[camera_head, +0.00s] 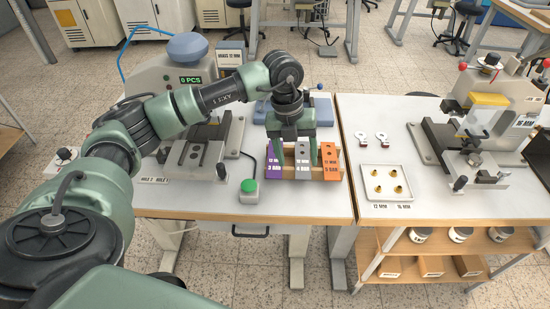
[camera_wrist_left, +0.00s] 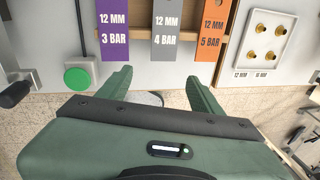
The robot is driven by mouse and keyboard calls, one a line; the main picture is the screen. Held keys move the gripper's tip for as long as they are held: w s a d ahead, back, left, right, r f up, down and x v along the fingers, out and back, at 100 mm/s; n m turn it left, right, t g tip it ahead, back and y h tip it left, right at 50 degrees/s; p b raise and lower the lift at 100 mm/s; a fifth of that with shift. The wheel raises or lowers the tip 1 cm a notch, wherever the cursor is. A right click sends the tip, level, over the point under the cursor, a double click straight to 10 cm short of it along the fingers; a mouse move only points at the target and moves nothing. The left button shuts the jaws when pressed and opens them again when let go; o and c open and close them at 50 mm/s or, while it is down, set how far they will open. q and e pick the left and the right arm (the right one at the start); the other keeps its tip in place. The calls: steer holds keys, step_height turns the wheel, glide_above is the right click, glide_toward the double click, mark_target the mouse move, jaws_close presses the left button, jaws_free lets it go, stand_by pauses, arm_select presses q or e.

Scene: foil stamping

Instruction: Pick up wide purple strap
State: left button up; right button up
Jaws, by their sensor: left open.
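The purple strap (camera_head: 273,172) hangs at the left of a wooden rack and is marked 3 BAR. In the left wrist view the purple strap (camera_wrist_left: 113,32) is marked 12 MM, 3 BAR. My left gripper (camera_head: 297,162) is open and empty above and in front of the rack, partly covering the straps. In the left wrist view my left gripper (camera_wrist_left: 158,78) points toward the grey strap (camera_wrist_left: 165,30), with the purple strap to its left. My right gripper is out of view.
An orange strap (camera_head: 330,168) hangs right of the grey one. A green button (camera_head: 249,187) is left of the purple strap. A press (camera_head: 195,150) stands farther left. A white tray (camera_head: 386,194) with brass pieces lies on the right table.

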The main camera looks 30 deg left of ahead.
arm_select(q)
steer(key=r+n+y, duration=0.1)
steer(key=y, duration=0.1)
glide_above(274, 170)
steer(key=shift+w+f, duration=0.1)
steer(key=shift+f, duration=0.1)
step_height(274, 170, down, 6)
steer(key=shift+f+p, duration=0.15)
steer(key=shift+p, duration=1.1)
steer(key=shift+f, duration=0.3)
steer(key=shift+f, duration=0.1)
steer(key=c, duration=1.4)
